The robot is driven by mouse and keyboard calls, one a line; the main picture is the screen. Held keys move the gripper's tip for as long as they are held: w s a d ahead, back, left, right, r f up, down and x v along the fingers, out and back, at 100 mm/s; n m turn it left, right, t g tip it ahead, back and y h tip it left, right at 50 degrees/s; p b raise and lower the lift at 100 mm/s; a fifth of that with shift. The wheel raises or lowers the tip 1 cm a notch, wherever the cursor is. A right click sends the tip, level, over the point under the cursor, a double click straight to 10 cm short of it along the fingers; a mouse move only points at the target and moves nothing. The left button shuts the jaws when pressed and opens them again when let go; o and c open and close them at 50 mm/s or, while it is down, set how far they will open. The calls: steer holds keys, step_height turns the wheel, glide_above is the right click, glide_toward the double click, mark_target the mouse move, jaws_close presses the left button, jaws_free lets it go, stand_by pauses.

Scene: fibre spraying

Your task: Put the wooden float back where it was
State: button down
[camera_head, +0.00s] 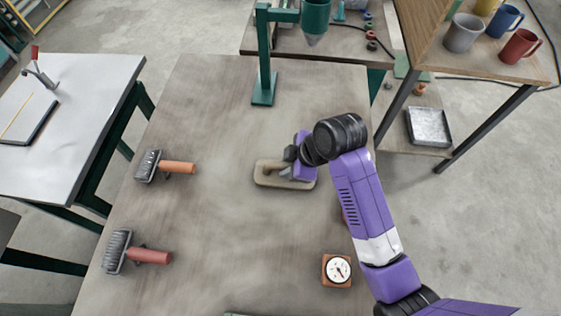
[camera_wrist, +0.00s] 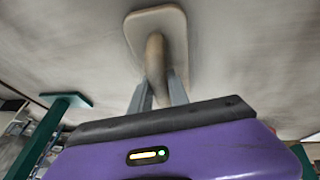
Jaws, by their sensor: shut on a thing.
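The wooden float (camera_head: 268,178) is a flat beige board with rounded corners, at the middle of the table. It lies flat on or just above the tabletop; I cannot tell which. My gripper (camera_head: 291,165) is over its right part and shut on its handle. In the wrist view the float (camera_wrist: 172,22) shows its board at the top, and its tan handle (camera_wrist: 156,58) stands between the two grey fingers of my gripper (camera_wrist: 160,88). Part of the board and handle are hidden behind my gripper in the head view.
Two spiked rollers, one with an orange handle (camera_head: 178,168) and one with a red handle (camera_head: 150,256), lie at the left. A dial gauge (camera_head: 338,270) sits near the front right. A green stand (camera_head: 264,88) rises at the back. The tabletop (camera_head: 215,235) between them is clear.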

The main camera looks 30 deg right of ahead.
steer(key=shift+f, duration=0.2)
steer(key=c, duration=1.3)
jaws_free()
steer(key=shift+o, duration=0.2)
steer(key=v, duration=1.2)
